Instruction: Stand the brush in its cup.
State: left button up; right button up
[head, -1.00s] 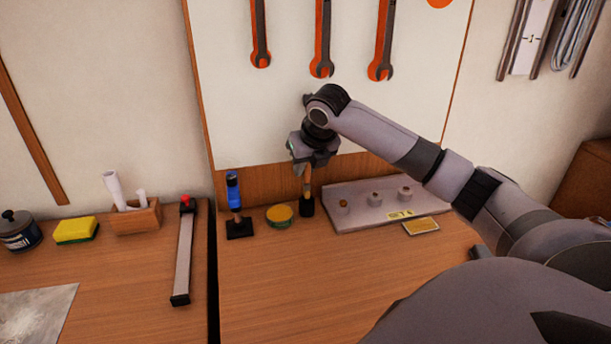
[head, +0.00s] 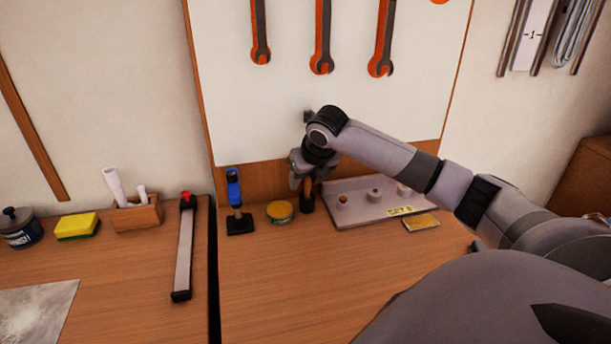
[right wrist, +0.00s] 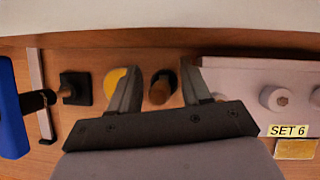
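The brush shows as a brown wooden handle (head: 307,186) standing up from a small black cup (head: 307,204) near the back of the bench. Its lower end is hidden inside the cup. In the right wrist view the handle (right wrist: 158,93) is seen end-on with the dark cup rim (right wrist: 165,76) around it. My right gripper (head: 307,182) is over the cup, pointing down, its fingers apart on either side of the handle. In the right wrist view a gap shows between the left finger and the handle. My left gripper is not in view.
A yellow-topped round tin (head: 280,212) sits just left of the cup, and a blue-handled tool (head: 234,190) on a black base (head: 240,225) beyond it. A grey tray (head: 350,220) with knobs and a small yellow plate (head: 421,223) lie right. The front bench is clear.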

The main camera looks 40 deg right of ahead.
jog(key=shift+r, duration=0.25)
jog(key=v, duration=1.2)
jog(key=shift+r, duration=0.35)
